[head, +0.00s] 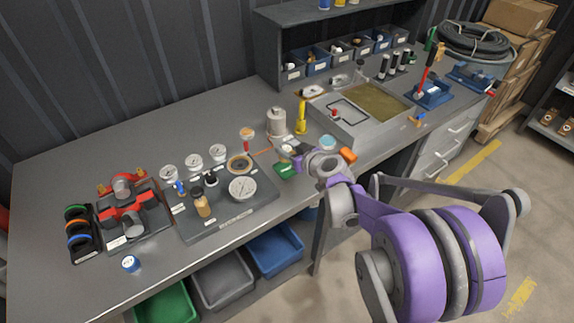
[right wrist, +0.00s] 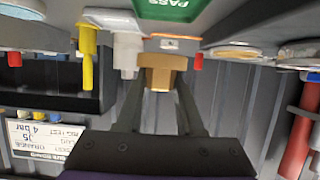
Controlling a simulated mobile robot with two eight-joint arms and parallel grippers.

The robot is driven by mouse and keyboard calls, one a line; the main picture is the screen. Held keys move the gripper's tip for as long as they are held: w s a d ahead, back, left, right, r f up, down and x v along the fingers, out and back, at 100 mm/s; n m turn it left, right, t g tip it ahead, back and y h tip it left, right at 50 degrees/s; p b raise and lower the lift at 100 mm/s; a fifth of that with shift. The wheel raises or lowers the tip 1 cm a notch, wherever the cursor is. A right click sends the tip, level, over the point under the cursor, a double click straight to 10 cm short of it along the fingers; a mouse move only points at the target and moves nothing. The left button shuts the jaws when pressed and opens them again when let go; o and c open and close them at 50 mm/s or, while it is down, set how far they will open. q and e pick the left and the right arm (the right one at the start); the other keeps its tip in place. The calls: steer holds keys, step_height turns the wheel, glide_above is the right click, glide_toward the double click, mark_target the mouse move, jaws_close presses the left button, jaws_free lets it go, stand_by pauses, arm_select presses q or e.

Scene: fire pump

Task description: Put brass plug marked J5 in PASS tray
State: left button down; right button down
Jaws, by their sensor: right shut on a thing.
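My right gripper (head: 294,151) is low over the bench, beside the green PASS tray (head: 286,170). In the right wrist view, which is upside down, its two fingers (right wrist: 160,90) are shut on a tan, brass-coloured plug (right wrist: 160,72). No marking can be read on the plug. The green PASS tray also shows at the top of that view (right wrist: 178,8), close to the plug but apart from it in the picture. A white card (right wrist: 38,135) there reads J5 and 4 bar, upside down. My left gripper is not in view.
A gauge board (head: 232,212) lies to the left, a sink (head: 376,128) to the right. The bench's back left is clear.

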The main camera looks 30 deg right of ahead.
mark_target(287, 169)
steer(key=shift+f+b, duration=0.35)
steer(key=shift+f, duration=2.25)
steer(key=shift+a, duration=0.1)
steer(key=shift+f, duration=0.25)
steer(key=c, duration=0.5)
jaws_free()
steer(key=shift+r, duration=0.1)
steer(key=shift+c, duration=0.2)
